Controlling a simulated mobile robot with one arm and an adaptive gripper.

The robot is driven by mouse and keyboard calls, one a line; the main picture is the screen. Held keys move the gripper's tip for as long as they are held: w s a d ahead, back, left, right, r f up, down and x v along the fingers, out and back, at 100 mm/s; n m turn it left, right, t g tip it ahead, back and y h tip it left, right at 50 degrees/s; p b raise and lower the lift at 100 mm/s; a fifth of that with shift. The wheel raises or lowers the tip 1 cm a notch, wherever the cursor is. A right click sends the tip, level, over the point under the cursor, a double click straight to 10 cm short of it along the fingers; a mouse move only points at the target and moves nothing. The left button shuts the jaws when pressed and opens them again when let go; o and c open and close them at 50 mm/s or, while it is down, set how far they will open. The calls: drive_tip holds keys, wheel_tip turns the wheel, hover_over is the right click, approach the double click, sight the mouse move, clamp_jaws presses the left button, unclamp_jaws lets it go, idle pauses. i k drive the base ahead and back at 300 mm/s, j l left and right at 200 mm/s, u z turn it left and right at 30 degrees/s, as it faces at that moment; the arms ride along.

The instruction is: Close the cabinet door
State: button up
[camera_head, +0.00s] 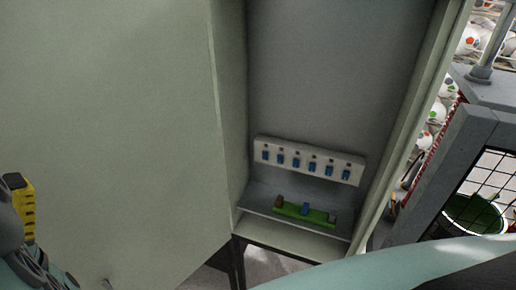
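The cabinet door (110,120) is a large pale green panel filling the left of the view. It stands open, swung out to the left of the cabinet. The cabinet (335,75) is open in the middle, with a grey back wall showing. At the left edge, in front of the door's lower part, is what looks like part of my gripper (22,203), with a ridged yellow piece, a dark tip and grey links. It is cut off by the frame, so its opening is hidden. I cannot tell whether it touches the door.
Inside the cabinet are a white strip with several blue switches (310,160) and a green part (305,213) on the bottom ledge. A grey frame with wire mesh (458,165) stands at the right, with a green bin (472,212) behind it. White balls (468,40) show beyond.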

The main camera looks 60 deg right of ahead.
sight(108, 111)
drive_tip(key=i+j+u, duration=0.15)
drive_tip(key=j+u, duration=0.15)
drive_tip(key=u, duration=0.15)
drive_tip(key=i+j+u, duration=0.2)
drive_tip(key=u, duration=0.3)
drive_tip(key=i+j+u, duration=0.1)
drive_tip(key=i+u, duration=0.15)
drive_tip(key=u, duration=0.2)
drive_tip(key=i+z, duration=0.4)
drive_tip(key=i, duration=0.15)
drive_tip(key=i+j+z, duration=0.1)
drive_tip(key=i+z, duration=0.25)
drive_tip(key=i, duration=0.15)
drive_tip(key=i+j+z, duration=0.4)
drive_tip(key=i+l+z, duration=0.15)
drive_tip(key=z, duration=0.25)
drive_tip(key=i+z, duration=0.65)
drive_tip(key=z, duration=0.2)
drive_tip(key=i+j+z, duration=0.2)
drive_tip(key=z, duration=0.25)
drive_tip(key=i+j+z, duration=0.25)
drive_tip(key=z, duration=0.15)
drive_tip(key=i+z, duration=0.2)
drive_tip(key=z, duration=0.25)
drive_tip(key=i+j+z, duration=0.1)
drive_tip(key=z, duration=0.3)
drive_tip(key=i, duration=0.05)
